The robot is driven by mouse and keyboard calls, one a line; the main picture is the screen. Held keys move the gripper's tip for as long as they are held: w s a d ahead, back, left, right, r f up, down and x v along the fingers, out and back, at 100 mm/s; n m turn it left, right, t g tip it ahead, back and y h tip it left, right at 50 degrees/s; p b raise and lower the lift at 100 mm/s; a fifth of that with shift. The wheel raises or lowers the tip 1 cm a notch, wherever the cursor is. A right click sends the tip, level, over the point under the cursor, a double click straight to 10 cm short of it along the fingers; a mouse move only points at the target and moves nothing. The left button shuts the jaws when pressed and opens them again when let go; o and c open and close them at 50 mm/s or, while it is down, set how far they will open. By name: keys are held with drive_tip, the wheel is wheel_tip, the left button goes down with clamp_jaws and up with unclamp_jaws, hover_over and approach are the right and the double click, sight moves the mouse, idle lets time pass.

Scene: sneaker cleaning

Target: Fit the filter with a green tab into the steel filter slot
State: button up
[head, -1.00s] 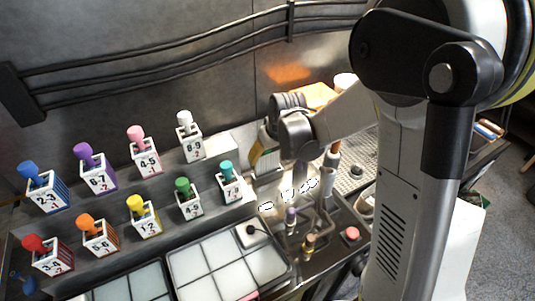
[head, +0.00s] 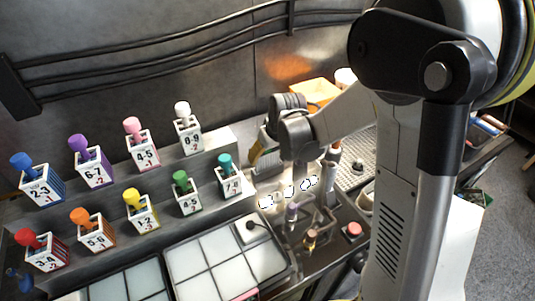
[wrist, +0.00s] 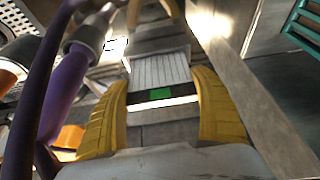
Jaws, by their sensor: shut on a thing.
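My gripper (wrist: 160,108) shows in the wrist view, its two yellow fingers on either side of a filter. The filter (wrist: 160,69) has a pale pleated face, a dark edge and a green tab (wrist: 160,94) facing me. The gripper is shut on this filter. Pale steel surfaces lie beyond it, but I cannot tell which of them is the steel filter slot, or whether the filter touches it. In the head view my arm's wrist hangs over the right end of the bench, and the filter cannot be made out there.
A purple-handled tool (wrist: 66,90) stands close left of the fingers. A grey bar runs close on the right. In the head view, numbered boxes with coloured knobs, such as the teal one (head: 229,181), stand left of my arm. A red button (head: 353,229) is at the right.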

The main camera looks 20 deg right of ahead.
drive_tip(key=shift+f+b, duration=0.55)
drive_tip(key=shift+f, duration=0.15)
drive_tip(key=o, duration=1.2)
drive_tip(key=shift+c, duration=0.2)
drive_tip(key=shift+r, duration=0.1)
drive_tip(key=v, duration=1.2)
drive_tip(key=s+f+m+t+b, duration=0.2)
drive_tip(key=s+b, duration=0.4)
drive_tip(key=s, duration=1.2)
drive_tip(key=shift+s+a+f+t+h, duration=0.25)
drive_tip(key=shift+a+f+t+h, duration=0.05)
drive_tip(key=shift+a+t+h, duration=0.1)
